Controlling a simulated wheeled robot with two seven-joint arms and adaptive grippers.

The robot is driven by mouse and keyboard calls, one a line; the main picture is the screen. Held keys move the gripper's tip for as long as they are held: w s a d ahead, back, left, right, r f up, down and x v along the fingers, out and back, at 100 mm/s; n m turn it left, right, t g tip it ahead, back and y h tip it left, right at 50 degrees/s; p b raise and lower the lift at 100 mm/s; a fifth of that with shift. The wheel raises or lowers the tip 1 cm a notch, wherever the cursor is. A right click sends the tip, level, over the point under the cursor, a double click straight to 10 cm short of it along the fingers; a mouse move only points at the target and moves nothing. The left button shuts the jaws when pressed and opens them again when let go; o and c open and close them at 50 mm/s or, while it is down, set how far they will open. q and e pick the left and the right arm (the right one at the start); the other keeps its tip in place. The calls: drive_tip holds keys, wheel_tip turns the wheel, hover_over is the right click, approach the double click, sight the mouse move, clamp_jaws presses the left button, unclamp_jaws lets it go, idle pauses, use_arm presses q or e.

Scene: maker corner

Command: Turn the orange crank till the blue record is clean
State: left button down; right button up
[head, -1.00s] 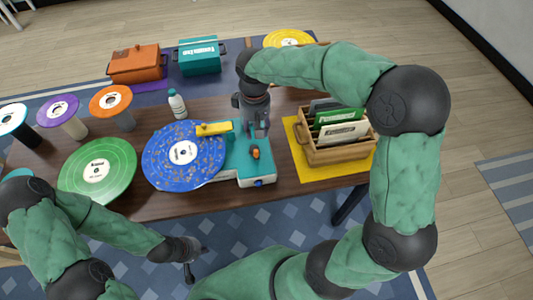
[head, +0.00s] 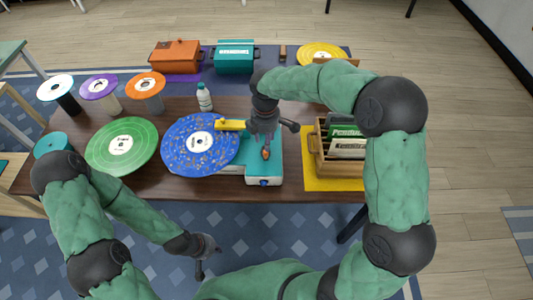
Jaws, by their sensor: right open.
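The blue record (head: 190,158) lies flat on the teal and white cleaning machine (head: 254,171), with many brownish specks over its surface. A yellow arm (head: 231,125) reaches over its upper right edge. The small orange crank (head: 266,154) stands on the machine's top, right of the record. My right gripper (head: 277,138) is open over the machine's back part, just above the crank in the picture; I cannot tell whether it touches it. My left gripper (head: 207,262) is open and empty in front of the table's near edge.
A green record (head: 103,161) lies left of the blue one. A white bottle (head: 204,97) stands behind. A wooden record crate (head: 320,158) sits on a yellow mat (head: 316,183) at right. Orange (head: 176,57) and teal (head: 234,60) boxes stand at the back.

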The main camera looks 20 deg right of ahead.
wheel_tip(320, 180, down, 8)
drive_tip(key=shift+b, duration=1)
clamp_jaws()
